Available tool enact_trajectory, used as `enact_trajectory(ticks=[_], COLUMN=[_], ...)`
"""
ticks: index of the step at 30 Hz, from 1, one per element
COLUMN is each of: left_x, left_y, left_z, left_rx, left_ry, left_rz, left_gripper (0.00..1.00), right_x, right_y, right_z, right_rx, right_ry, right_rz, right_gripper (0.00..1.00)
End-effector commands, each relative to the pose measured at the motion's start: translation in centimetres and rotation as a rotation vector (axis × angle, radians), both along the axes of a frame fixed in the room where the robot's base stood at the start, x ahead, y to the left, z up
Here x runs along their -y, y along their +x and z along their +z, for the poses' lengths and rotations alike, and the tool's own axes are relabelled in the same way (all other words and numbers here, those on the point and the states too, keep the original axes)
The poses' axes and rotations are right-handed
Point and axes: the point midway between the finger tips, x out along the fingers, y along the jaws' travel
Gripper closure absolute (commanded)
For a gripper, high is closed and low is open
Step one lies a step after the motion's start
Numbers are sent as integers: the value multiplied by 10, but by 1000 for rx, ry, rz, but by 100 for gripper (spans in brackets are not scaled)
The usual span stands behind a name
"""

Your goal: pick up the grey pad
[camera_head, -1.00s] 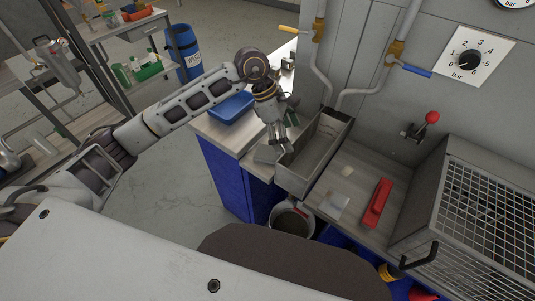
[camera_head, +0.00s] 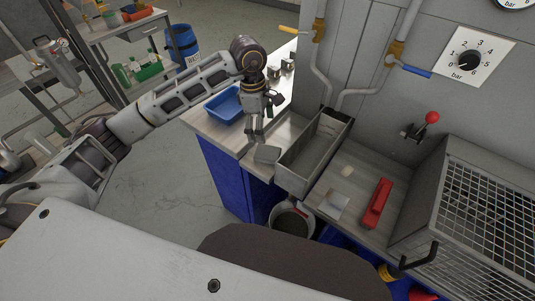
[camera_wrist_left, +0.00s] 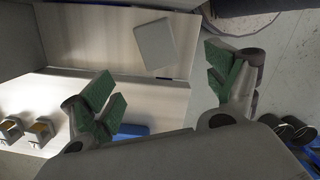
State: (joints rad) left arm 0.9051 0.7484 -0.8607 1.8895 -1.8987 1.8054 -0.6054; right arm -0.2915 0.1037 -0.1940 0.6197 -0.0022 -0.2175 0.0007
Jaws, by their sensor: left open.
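The grey pad (camera_head: 267,154) is a flat square lying on the worktop, left of the grey metal trough. In the left wrist view the pad (camera_wrist_left: 155,43) shows whole near the top, beyond the fingertips. My left gripper (camera_head: 255,138) points down just behind and left of the pad, apart from it. In the wrist view the green-lined fingers of my left gripper (camera_wrist_left: 160,84) are spread wide, with nothing between them. My right gripper is out of view.
A blue tray (camera_head: 224,107) stands on the worktop left of my left gripper. The trough (camera_head: 304,169) borders the pad's right side. Small metal parts (camera_head: 287,66) stand at the back. A red block (camera_head: 377,203) lies right of the trough. A bucket (camera_head: 291,223) stands below.

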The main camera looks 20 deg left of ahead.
Motion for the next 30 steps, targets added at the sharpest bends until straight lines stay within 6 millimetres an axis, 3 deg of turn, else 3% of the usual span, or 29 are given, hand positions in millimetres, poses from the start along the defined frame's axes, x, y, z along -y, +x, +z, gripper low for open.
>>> enact_trajectory(ticks=[16,30], left_x=[8,9], left_y=[0,1], left_z=[-66,-75], left_rx=[-1,1], left_ry=[0,-1], left_rz=[1,0], left_gripper=[12,12], right_x=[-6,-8], right_y=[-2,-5], right_z=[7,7], right_rx=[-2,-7], right_ry=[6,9], right_rz=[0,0], right_gripper=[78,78])
